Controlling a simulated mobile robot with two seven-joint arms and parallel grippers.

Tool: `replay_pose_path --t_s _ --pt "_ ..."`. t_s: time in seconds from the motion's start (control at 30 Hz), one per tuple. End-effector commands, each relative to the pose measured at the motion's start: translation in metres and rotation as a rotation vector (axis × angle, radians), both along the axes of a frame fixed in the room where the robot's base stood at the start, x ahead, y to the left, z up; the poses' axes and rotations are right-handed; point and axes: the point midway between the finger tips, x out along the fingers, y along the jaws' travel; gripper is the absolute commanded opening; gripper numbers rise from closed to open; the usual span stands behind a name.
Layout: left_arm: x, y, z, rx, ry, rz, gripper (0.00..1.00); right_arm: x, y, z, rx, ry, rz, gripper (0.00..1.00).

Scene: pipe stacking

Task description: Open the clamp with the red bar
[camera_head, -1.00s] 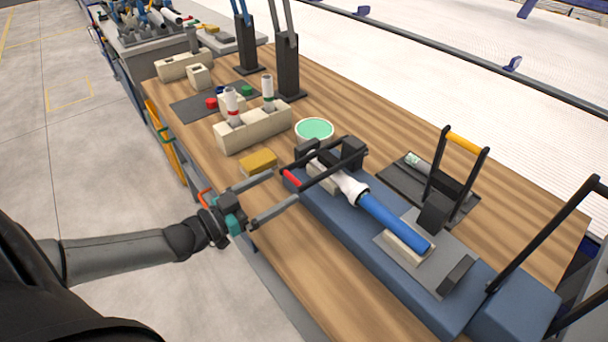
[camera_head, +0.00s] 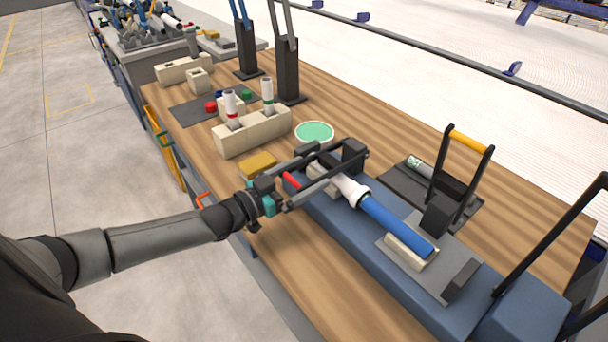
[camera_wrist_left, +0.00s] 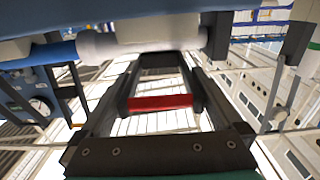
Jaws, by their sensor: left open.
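The clamp with the red bar (camera_head: 291,181) sits on the left end of the blue bench block. Its dark handle is folded down, with the red bar at the low left end and the black clamp body (camera_head: 353,153) behind. My left gripper (camera_head: 317,170) is open, its fingers reaching along both sides of the handle. In the left wrist view the red bar (camera_wrist_left: 160,102) lies crosswise between the open fingers; contact cannot be told. A white and blue pipe (camera_head: 393,222) lies along the block beneath the clamp. My right gripper is not in view.
A second clamp with a raised yellow bar (camera_head: 467,140) stands at the right. A yellow block (camera_head: 257,163), a round green-topped dish (camera_head: 314,132) and a beige holder with upright pipes (camera_head: 252,132) are nearby. The table's front strip (camera_head: 310,265) is clear.

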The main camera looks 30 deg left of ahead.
Motion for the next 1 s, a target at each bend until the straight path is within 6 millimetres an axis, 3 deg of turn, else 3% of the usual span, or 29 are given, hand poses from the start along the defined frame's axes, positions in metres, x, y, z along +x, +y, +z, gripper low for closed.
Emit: replay_pose_path --t_s 0.07,0.9,1.0 --pt "-0.0001 0.0001 0.0000 0.000 0.000 0.000 1.00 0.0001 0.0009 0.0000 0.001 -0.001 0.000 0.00" --pt "-0.0003 0.0003 -0.0001 0.001 0.000 0.000 0.06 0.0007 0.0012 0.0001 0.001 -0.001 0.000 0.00" --pt "-0.0003 0.0003 -0.0001 0.001 0.000 0.000 0.00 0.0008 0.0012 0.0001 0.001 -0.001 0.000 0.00"
